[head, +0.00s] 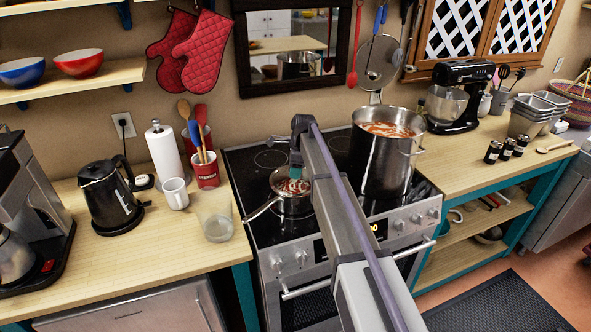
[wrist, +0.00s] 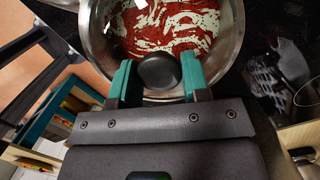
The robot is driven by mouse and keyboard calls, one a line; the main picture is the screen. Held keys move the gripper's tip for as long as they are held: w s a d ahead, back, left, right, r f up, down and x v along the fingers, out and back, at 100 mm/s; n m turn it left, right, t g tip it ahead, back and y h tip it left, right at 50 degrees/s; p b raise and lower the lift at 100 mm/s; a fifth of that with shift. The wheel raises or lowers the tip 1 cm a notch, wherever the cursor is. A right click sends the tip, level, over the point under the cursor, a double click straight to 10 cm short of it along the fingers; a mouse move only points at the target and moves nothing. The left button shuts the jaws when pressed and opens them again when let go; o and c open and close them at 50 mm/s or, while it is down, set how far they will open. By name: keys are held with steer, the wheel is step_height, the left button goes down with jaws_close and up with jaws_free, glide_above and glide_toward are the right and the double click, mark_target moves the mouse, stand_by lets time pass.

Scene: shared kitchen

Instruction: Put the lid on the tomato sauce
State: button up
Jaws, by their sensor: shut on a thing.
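A small metal saucepan (head: 288,206) with red tomato sauce (wrist: 172,30) stands on the stove at the front left, handle towards the lower left. My gripper (head: 296,168) is directly above it, pointing down. In the wrist view my gripper (wrist: 160,80) has its teal fingers shut on a round black knob (wrist: 158,70), the knob of the lid. The lid appears to be clear glass, with the sauce and pale streaks showing through it. It lies over the pan's mouth. I cannot tell whether its rim touches the pan. My arm hides part of the pan's right side.
A tall steel pot (head: 384,160) of red sauce stands right of my arm. A clear glass (head: 217,228), a white mug (head: 175,194) and a red utensil crock (head: 206,172) are on the left counter. A black mixer (head: 460,95) stands on the right counter.

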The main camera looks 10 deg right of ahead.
steer(key=shift+f, duration=0.2)
steer(key=o, duration=1.3)
step_height(320, 180, up, 11)
steer(key=d+p, duration=0.2)
steer(key=p, duration=0.9)
steer(key=s+f+n+b, duration=0.4)
steer(key=s+n, duration=0.2)
steer(key=s, duration=0.7)
steer(key=s+a+f+n+h+b, duration=0.1)
steer(key=s+f+n+b, duration=0.3)
steer(key=s, duration=0.9)
steer(key=s+a+f+n+b, duration=0.1)
steer(key=s+f+n+b, duration=0.3)
steer(key=s+n, duration=0.6)
steer(key=shift+s+a+h, duration=0.15)
steer(key=shift+s+h, duration=0.25)
steer(key=shift+s, duration=1)
